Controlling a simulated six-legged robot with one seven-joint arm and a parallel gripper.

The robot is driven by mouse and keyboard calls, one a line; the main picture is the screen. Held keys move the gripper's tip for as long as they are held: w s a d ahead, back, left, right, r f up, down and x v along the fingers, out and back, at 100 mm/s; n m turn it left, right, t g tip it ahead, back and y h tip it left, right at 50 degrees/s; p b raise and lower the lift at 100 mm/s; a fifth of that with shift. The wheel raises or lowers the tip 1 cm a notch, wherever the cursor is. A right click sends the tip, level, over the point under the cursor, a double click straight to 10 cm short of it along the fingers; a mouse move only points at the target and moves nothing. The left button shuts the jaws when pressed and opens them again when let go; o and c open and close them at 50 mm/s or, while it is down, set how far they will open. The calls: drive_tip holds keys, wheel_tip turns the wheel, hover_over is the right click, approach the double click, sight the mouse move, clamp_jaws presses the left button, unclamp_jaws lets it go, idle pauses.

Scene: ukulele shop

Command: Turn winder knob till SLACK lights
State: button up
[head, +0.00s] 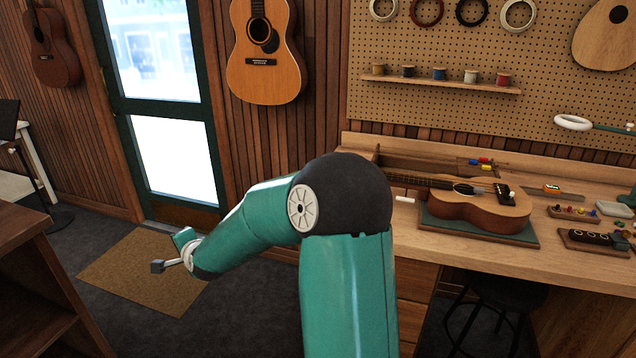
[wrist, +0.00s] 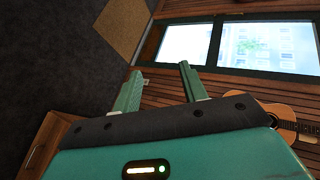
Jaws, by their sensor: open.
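My gripper (head: 170,252) hangs at the left end of my arm in the head view, over the floor and far from the workbench. In the wrist view my gripper (wrist: 161,73) has its two green fingers apart with nothing between them. A ukulele (head: 478,203) lies on a dark green mat (head: 450,228) on the bench, with a small black-and-white item (head: 505,194) on or by its body end. A dark box with round parts (head: 597,239) sits on a wooden base at the right. I cannot tell which item bears the winder knob, and no SLACK light is readable.
The workbench (head: 480,262) also holds an orange-and-white gadget (head: 552,188) and a small tray with coloured pegs (head: 573,212). A pegboard (head: 450,115) stands behind it. A dark stool (head: 500,295) is under the bench. A brown shelf unit (head: 30,280) stands at left. Floor around the doormat (head: 140,270) is clear.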

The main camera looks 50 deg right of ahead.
drive_tip(key=d+m+t+h, duration=0.1)
drive_tip(key=d+m+h, duration=0.7)
drive_tip(key=d+m, duration=1.1)
drive_tip(key=s+d+m+g+h, duration=0.2)
drive_tip(key=s+d+m, duration=0.2)
drive_tip(key=d, duration=0.3)
drive_tip(key=s+d+f+m+g+h, duration=0.1)
drive_tip(key=s+d+m+g+h, duration=0.1)
drive_tip(key=s+d+m, duration=0.2)
drive_tip(key=s+d+m+g+h, duration=0.3)
drive_tip(key=d+m, duration=0.1)
drive_tip(key=d, duration=0.6)
drive_tip(key=shift+s+d+f, duration=0.15)
drive_tip(key=shift+s+f, duration=0.1)
drive_tip(key=shift+s, duration=0.15)
drive_tip(key=x, duration=1.3)
drive_tip(key=shift+w+d+r, duration=0.1)
drive_tip(key=shift+w+d, duration=0.05)
drive_tip(key=shift+d, duration=0.05)
drive_tip(key=shift+c, duration=0.4)
drive_tip(key=c, duration=0.6)
